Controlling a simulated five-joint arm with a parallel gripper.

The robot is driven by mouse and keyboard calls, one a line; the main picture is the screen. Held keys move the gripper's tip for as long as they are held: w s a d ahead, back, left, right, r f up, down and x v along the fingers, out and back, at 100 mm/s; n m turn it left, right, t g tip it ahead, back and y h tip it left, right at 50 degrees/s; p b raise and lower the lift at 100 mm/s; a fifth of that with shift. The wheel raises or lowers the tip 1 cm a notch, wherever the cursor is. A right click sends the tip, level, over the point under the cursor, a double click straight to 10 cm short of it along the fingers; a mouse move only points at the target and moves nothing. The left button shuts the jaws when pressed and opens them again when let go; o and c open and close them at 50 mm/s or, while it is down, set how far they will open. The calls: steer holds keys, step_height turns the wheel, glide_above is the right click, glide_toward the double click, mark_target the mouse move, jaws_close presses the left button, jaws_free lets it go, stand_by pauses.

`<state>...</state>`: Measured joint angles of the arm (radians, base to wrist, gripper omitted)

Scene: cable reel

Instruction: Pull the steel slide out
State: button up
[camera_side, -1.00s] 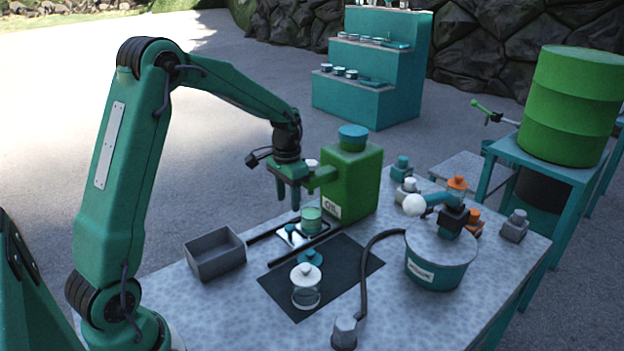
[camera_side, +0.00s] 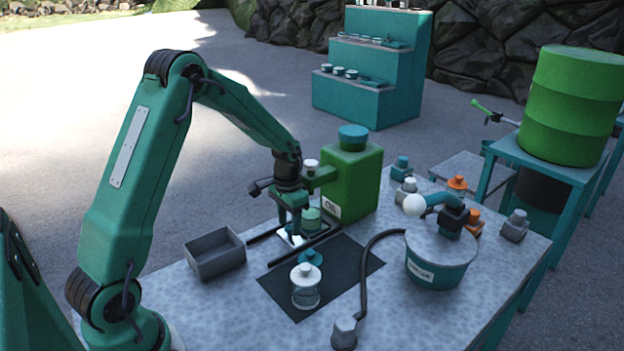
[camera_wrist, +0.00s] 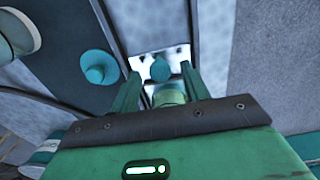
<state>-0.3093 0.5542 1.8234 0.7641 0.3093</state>
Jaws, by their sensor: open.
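The steel slide (camera_side: 284,239) is a bright, shiny plate lying between two dark rails under the green oil can. A green cylinder (camera_side: 312,217) stands at its far end. In the wrist view the slide (camera_wrist: 150,57) shows between my fingers, with a teal knob (camera_wrist: 160,69) on it. My gripper (camera_side: 294,232) is open and low over the slide, its fingertips close around the knob's place; the wrist view shows the two fingers (camera_wrist: 160,80) on either side of the knob. Whether they touch it I cannot tell. In the side view the fingers hide the knob.
The green oil can (camera_side: 350,182) stands just behind. A grey open box (camera_side: 215,254) is to the left. A teal pot (camera_side: 440,262) with a hose is right.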

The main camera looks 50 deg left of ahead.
jaws_close()
steer(key=shift+s, duration=4.55)
jaws_free()
steer(key=shift+w+r, duration=0.1)
